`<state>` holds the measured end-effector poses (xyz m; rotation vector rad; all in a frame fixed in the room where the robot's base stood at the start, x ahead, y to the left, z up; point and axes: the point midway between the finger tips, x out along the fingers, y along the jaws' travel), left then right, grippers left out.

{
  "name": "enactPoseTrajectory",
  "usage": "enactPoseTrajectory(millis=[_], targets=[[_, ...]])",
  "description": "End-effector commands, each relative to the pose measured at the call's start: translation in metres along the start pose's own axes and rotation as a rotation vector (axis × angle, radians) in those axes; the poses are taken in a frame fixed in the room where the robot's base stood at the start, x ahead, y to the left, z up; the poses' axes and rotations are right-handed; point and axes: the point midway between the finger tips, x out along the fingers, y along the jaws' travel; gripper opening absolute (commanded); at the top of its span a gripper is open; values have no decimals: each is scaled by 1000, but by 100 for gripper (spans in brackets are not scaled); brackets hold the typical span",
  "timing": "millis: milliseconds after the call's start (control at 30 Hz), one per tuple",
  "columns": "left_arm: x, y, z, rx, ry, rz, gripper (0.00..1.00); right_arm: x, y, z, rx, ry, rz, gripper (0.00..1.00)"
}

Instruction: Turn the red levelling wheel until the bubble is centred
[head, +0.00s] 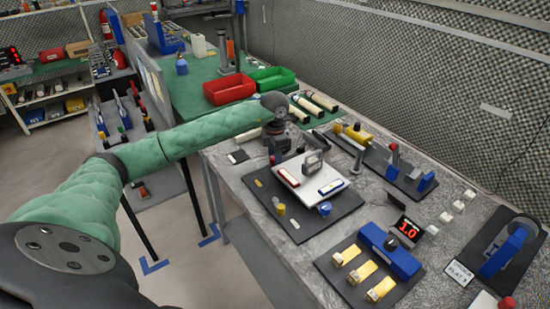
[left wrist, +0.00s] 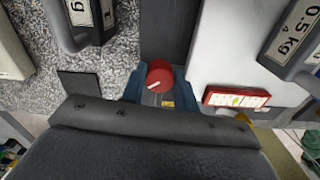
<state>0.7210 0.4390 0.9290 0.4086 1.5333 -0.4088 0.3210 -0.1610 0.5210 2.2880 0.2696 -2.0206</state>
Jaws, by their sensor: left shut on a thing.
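The red levelling wheel (left wrist: 158,76) has a white pointer mark and shows in the left wrist view. My left gripper (left wrist: 158,92) is shut on it, with a blue-grey finger on each side. In the head view my left gripper (head: 277,148) stands at the far left corner of the white plate (head: 310,187) and mostly hides the wheel. A red-framed level vial (head: 288,179) lies on the plate; it also shows in the left wrist view (left wrist: 236,98), its bubble too small to place surely. A blue-framed vial (head: 331,187) lies opposite. My right gripper is out of view.
A grey weight (head: 314,163) stands on the plate. A yellow wheel (head: 281,209) and a blue wheel (head: 326,209) are at its near side. A display (head: 407,229) reads 1.0 beside a blue fixture (head: 390,252). Red (head: 229,90) and green (head: 273,79) bins stand behind.

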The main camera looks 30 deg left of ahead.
Motion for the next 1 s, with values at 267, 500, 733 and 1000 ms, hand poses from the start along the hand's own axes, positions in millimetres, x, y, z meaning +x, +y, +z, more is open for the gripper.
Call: enactPoseTrajectory(millis=[267,500,733,1000], targets=[[-1,1,-1,1,1,1,7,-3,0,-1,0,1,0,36],[-1,1,0,1,0,1,39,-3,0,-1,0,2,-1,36],[-2,1,0,2,0,0,39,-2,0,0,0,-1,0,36],[-18,9,-4,-2,-1,1,39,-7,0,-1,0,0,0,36]])
